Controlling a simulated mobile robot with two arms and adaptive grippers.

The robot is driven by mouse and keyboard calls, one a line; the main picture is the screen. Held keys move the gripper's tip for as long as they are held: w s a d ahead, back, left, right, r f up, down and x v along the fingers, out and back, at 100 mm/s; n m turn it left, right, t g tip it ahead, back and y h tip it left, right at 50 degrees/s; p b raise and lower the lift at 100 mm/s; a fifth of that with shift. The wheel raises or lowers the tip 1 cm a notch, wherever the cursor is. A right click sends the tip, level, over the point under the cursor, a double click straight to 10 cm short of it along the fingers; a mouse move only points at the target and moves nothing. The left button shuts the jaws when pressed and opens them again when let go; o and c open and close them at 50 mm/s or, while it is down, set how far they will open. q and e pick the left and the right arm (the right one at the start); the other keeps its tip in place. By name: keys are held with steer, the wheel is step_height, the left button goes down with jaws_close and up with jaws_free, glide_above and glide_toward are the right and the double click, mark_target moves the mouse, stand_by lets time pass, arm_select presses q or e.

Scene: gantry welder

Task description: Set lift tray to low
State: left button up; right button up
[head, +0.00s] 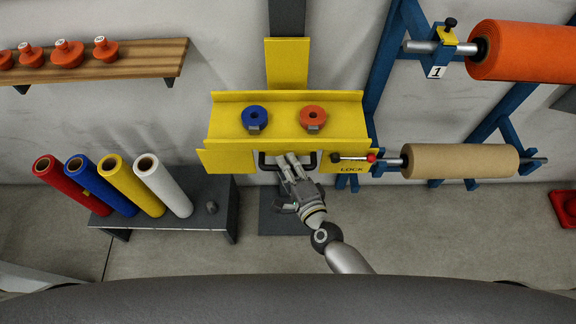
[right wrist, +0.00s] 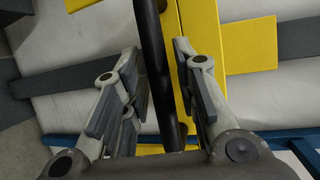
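The yellow lift tray (head: 285,126) hangs on a vertical column at the wall, with a blue ring (head: 254,118) and an orange ring (head: 313,117) on it. A black bar handle (head: 311,166) runs along its front. My right gripper (head: 291,164) is at this handle. In the right wrist view, the black handle bar (right wrist: 155,70) runs between the fingers of my right gripper (right wrist: 157,52). The fingers stand apart, with small gaps beside the bar. A lever with a red knob (head: 371,158) sits by the word LOCK. My left gripper is not in view.
A grey bench (head: 222,222) with red, blue, yellow and white rolls stands at the left. A wooden shelf (head: 130,62) holds several orange pieces. A blue rack (head: 384,75) with orange and tan rolls is at the right.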

jaws_close()
steer(key=shift+f, duration=0.1)
step_height(320, 180, down, 19)
steer(key=b, duration=1.7)
steer(key=shift+s, duration=0.3)
steer(key=shift+o, duration=1.9)
jaws_free()
steer(key=shift+w, duration=0.1)
steer(key=shift+r, duration=0.3)
